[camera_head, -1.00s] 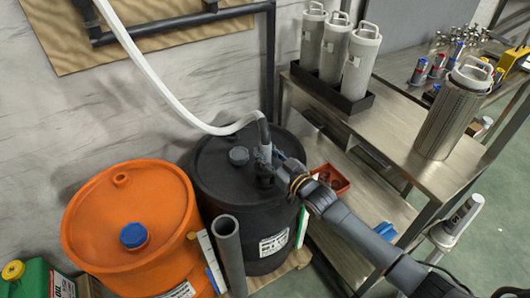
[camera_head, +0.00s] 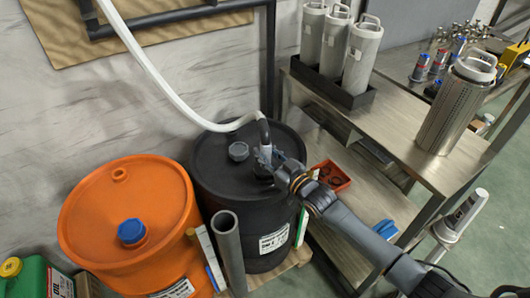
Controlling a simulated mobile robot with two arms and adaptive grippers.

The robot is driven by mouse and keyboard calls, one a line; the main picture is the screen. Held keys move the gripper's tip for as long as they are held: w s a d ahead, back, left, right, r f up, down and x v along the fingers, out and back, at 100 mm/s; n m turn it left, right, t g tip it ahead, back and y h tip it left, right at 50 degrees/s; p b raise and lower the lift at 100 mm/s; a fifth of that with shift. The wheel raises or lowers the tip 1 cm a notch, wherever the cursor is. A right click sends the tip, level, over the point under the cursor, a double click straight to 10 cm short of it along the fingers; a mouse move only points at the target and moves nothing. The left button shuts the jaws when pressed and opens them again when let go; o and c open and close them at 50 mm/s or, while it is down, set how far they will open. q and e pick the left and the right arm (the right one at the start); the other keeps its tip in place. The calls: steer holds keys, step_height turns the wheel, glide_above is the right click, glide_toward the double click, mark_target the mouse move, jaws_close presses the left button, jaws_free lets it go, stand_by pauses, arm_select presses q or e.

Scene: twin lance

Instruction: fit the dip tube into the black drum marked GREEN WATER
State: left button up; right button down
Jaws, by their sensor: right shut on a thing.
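The black drum (camera_head: 215,171) stands in the middle of the head view, with a white label (camera_head: 273,242) low on its side; the label text is too small to read in full. A white hose (camera_head: 165,93) comes down from the top and ends in the dark head of the dip tube (camera_head: 264,131), over the right part of the drum's lid. My right gripper (camera_head: 265,156) is shut on the dip tube at the lid. The gripper hides the drum opening and the tube's lower end, so I cannot tell how deep it sits. My left gripper is out of view.
An orange drum (camera_head: 95,205) with a blue cap (camera_head: 131,232) stands to the left. A grey pipe (camera_head: 228,250) stands upright in front of the black drum. A steel bench (camera_head: 400,140) with grey canisters (camera_head: 349,55) and a red bin (camera_head: 330,175) is close on the right.

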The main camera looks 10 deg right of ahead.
steer(key=shift+f+b, duration=0.6)
steer(key=shift+f, duration=0.25)
steer(key=shift+f+b, duration=0.35)
steer(key=c, duration=1)
jaws_free()
steer(key=shift+o, duration=0.3)
steer(key=shift+f, duration=0.1)
steer(key=shift+s+d, duration=0.1)
steer(key=shift+s, duration=0.05)
steer(key=v, duration=0.7)
steer(key=shift+s+d, duration=0.15)
steer(key=shift+s, duration=0.2)
